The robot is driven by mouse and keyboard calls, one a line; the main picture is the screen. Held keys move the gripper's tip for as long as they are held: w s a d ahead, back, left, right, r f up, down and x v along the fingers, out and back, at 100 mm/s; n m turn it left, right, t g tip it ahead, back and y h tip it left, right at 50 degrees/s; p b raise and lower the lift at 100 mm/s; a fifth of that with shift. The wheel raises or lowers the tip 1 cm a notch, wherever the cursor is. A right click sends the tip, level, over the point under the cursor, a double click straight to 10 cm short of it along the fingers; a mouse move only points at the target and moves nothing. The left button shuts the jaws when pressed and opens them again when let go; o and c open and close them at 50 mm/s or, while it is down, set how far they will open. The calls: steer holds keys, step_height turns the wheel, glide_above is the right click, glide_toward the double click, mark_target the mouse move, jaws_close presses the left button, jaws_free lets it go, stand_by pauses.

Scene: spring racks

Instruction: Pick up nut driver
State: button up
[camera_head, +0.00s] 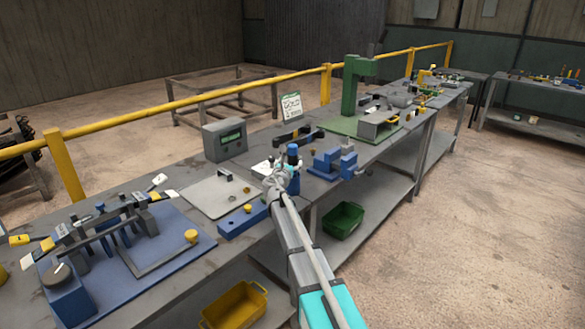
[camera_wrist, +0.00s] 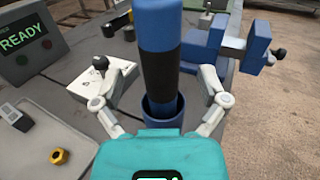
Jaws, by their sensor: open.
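The nut driver (camera_wrist: 158,60) has a blue handle with a black band. It stands upright in a round blue holder (camera_wrist: 163,108) in the wrist view. Its blue top also shows in the head view (camera_head: 293,150), just beyond my gripper. My gripper (camera_wrist: 163,76) is open, with one finger on each side of the nut driver. I see space between each finger and the handle. The lower end of the nut driver is hidden inside the holder and behind the teal gripper body.
A blue vise (camera_head: 334,164) stands close on the right. A grey box with a READY display (camera_head: 223,138) and a grey tray (camera_head: 205,198) are on the left. A blue block (camera_head: 243,219) lies near the bench's front edge. A green bin (camera_head: 343,220) sits below.

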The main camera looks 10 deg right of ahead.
steer(key=shift+x, duration=1.5)
jaws_close()
